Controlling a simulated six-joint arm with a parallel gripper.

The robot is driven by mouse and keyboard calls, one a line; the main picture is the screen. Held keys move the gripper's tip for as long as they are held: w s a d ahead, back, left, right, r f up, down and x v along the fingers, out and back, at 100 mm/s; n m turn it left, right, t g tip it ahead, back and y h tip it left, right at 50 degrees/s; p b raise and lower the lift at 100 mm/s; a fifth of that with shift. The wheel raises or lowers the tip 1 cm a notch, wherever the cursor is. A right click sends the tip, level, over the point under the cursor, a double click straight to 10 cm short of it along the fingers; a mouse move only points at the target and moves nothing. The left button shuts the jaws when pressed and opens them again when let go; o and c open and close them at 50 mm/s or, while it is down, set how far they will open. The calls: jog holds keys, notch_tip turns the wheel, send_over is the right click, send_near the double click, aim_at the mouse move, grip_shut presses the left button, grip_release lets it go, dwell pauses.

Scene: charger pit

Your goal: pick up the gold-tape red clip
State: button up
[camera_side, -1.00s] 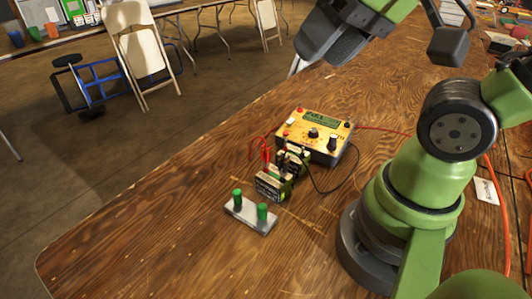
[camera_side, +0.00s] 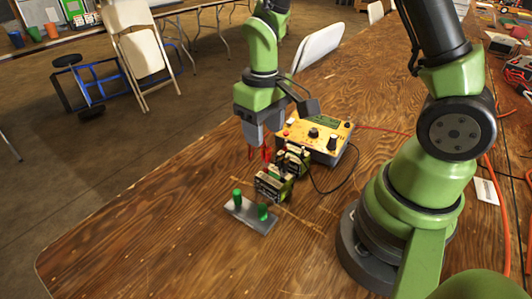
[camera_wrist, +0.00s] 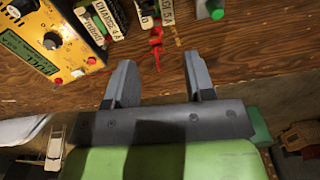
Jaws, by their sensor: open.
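My gripper (camera_side: 256,140) is low over the table beside the yellow meter, pointing down close to the red clips and leads (camera_side: 267,153). A small red clip (camera_wrist: 156,45) shows just beyond the fingertips, roughly in line with the gap. I cannot make out gold tape on it in either view. In the side view the fingers partly hide the red leads.
The yellow meter (camera_side: 315,138) stands close right of my gripper. Labelled blocks (camera_side: 272,184) sit in front of it, and a grey plate (camera_side: 250,216) with green posts is nearer. The front left table is clear.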

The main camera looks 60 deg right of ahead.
aim_at(265, 146)
jog(key=shift+d+f, duration=0.2)
jog(key=shift+f, duration=3.2)
jog(key=shift+w, duration=0.1)
jog(key=c, duration=0.8)
